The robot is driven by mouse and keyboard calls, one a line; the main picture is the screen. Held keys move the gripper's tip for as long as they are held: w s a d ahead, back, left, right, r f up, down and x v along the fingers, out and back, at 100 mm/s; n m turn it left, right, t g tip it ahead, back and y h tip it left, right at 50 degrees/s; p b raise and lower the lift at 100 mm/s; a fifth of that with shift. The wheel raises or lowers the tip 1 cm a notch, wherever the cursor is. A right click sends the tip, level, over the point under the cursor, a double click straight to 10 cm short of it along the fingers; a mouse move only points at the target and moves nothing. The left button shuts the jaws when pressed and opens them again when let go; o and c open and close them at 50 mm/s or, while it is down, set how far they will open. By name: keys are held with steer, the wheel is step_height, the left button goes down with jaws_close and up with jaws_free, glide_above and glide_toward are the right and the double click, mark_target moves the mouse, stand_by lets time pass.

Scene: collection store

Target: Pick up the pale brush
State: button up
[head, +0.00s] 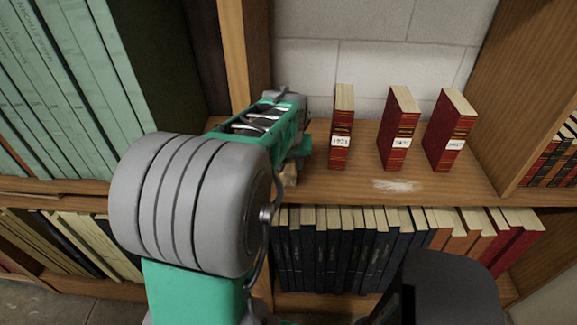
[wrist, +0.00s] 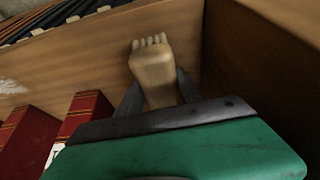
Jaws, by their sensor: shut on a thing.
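The pale brush (wrist: 153,72) is between the two dark fingers of my gripper (wrist: 158,92) in the wrist view. Its light wooden body sticks out past the fingers, with a short row of pale tufts at the far end. My gripper is shut on it. In the head view my gripper (head: 299,148) is at the left end of the middle shelf, by the upright. A small pale part of the brush (head: 289,174) shows below it. The rest is hidden by my arm. I cannot tell whether the brush touches the shelf.
Three red labelled books (head: 341,128) stand apart on the shelf (head: 350,187), right of my gripper. A whitish dusty patch (head: 397,186) lies in front of them. A wooden upright (head: 238,55) is close on the left. Dark books (head: 335,245) fill the shelf below.

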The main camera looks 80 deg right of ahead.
mark_target(289, 160)
jaws_close()
steer(key=shift+r, duration=0.45)
step_height(289, 160, up, 3)
steer(key=shift+s+f+b, duration=0.1)
steer(key=shift+b, duration=0.25)
steer(key=s+r, duration=0.1)
steer(key=s+a+r, duration=0.1)
steer(key=r, duration=0.1)
steer(key=a+r, duration=0.1)
steer(key=shift+s+a+r+b, duration=0.2)
steer(key=shift+s+a+b, duration=0.1)
steer(key=shift+s, duration=0.1)
steer(key=s+a+r, duration=0.5)
steer(key=s+a, duration=0.2)
steer(key=shift+r+b, duration=0.2)
steer(key=shift+b, duration=0.1)
steer(key=shift+s, duration=0.1)
